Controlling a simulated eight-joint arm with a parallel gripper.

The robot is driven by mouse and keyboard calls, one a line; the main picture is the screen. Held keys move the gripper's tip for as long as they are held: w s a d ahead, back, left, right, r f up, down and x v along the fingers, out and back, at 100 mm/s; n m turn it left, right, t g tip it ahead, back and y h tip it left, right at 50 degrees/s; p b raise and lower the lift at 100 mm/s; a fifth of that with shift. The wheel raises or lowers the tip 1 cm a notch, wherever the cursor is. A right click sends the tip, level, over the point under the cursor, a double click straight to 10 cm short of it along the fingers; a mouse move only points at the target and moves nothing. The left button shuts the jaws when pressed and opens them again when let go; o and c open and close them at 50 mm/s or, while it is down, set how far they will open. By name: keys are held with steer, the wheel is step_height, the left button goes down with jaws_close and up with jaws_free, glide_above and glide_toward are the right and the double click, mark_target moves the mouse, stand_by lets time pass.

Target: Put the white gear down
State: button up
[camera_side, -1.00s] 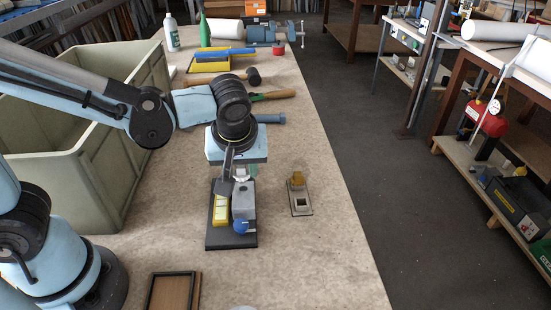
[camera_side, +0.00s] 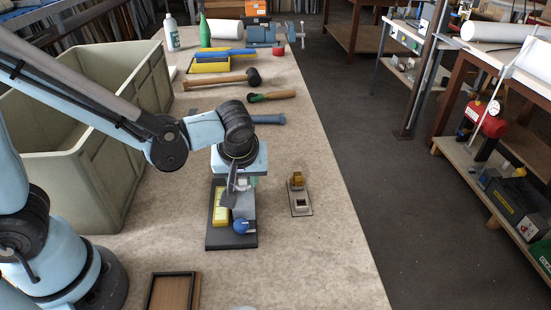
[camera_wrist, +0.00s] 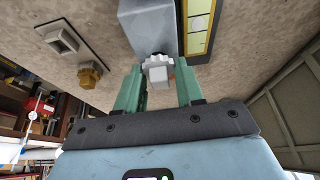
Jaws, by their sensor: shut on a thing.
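The white gear (camera_wrist: 158,71) shows between the two green fingers of my gripper (camera_wrist: 158,92) in the wrist view, at the near end of a grey block (camera_wrist: 150,25). My gripper is shut on the gear. In the side view my gripper (camera_side: 241,183) points down over the back part of a dark base plate (camera_side: 232,241). The grey block (camera_side: 243,207) with a blue round knob (camera_side: 240,226) and a yellow piece (camera_side: 221,207) sit on that plate. The gear is hidden or too small to tell in the side view. I cannot tell whether it touches the block.
A small grey fixture with a square opening (camera_side: 301,204) and an amber piece (camera_side: 297,181) stands to the right. A wooden tray with a dark rim (camera_side: 173,291) lies in front. A large green-grey crate (camera_side: 105,165) stands left. Mallets (camera_side: 222,81) lie behind. The right bench strip is clear.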

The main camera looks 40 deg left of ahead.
steer(key=shift+f, duration=0.95)
steer(key=o, duration=1)
steer(key=shift+r, duration=0.5)
steer(key=v, duration=1.2)
steer(key=shift+a+r, duration=0.1)
steer(key=shift+a, duration=0.1)
steer(key=shift+s+a+f+m+t+h, duration=0.35)
steer(key=shift+a+m+t+h, duration=0.25)
steer(key=shift+a+m, duration=0.95)
steer(key=shift+s+a+f+m+t+h, duration=0.3)
steer(key=shift+a+m+t+h, duration=0.35)
steer(key=shift+a+m, duration=0.9)
steer(key=shift+s+a+f+m+t+h, duration=0.2)
steer(key=shift+s+a+m+t+h, duration=0.4)
steer(key=shift+a+m, duration=0.95)
steer(key=shift+w+a, duration=0.1)
steer(key=shift+w, duration=0.1)
